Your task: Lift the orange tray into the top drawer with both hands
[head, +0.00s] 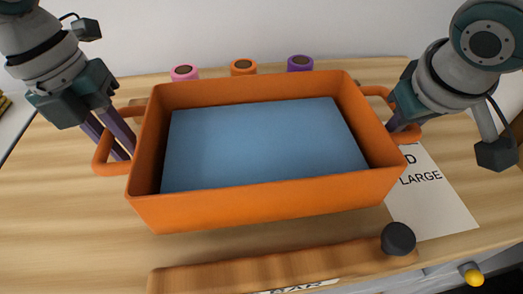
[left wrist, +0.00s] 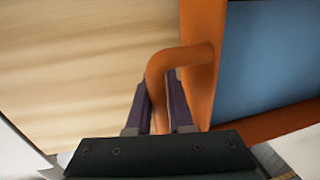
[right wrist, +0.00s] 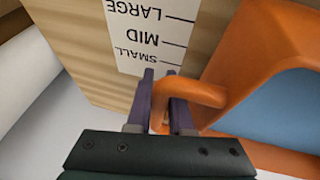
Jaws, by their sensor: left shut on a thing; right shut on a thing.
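The orange tray (head: 270,204) has a blue bottom and a looped handle at each end. It hangs level or slightly tilted above the wooden table, between my two grippers. My left gripper (head: 122,150) is shut on the tray's left handle, which also shows in the left wrist view (left wrist: 158,75). My right gripper (head: 400,122) is shut on the right handle, seen between the purple fingers in the right wrist view (right wrist: 185,92). A wooden drawer front or board (head: 215,279) with a partly readable label lies at the near edge; I cannot tell whether it is the top drawer.
Pink (head: 184,72), orange (head: 243,67) and purple (head: 300,63) spools stand at the back of the table (head: 50,190). A printed sheet (head: 432,200) lies at the right. A dark round knob (head: 398,239) is at the near edge, and a yellow knob (head: 473,275) is lower right.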

